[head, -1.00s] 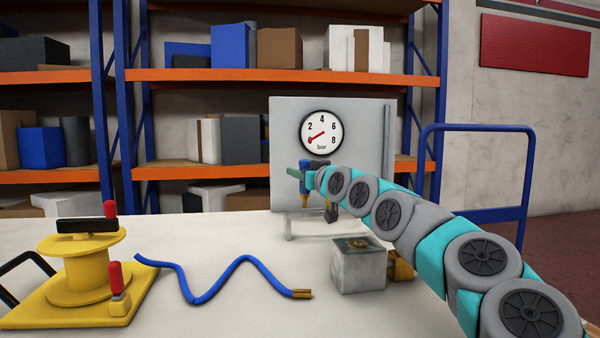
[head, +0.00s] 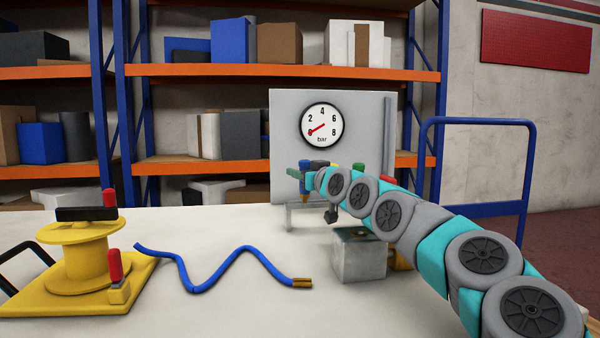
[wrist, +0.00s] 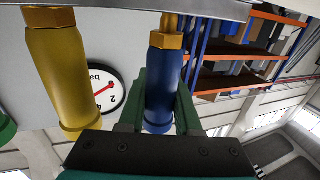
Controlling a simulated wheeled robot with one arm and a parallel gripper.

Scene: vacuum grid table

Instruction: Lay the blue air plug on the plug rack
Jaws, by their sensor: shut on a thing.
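The blue air plug (wrist: 162,85) is held between the green fingers of my gripper (wrist: 160,108). It also shows in the head view (head: 303,185), upright with its brass end down. The plug rack is a grey rail on legs (head: 300,209) in front of the gauge panel. Its rail edge (wrist: 215,8) crosses the top of the wrist view, which looks upside down. The blue plug's brass stem is at the rail; I cannot tell whether it touches. A yellow plug (wrist: 58,75) is at the rail beside it, apart from my fingers.
A green plug (head: 357,168) and a red plug (head: 387,169) show above my arm, near the panel (head: 290,125). A grey block (head: 358,265) stands under my arm. A blue hose (head: 215,280) and yellow reel (head: 80,260) lie left. The front middle of the table is clear.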

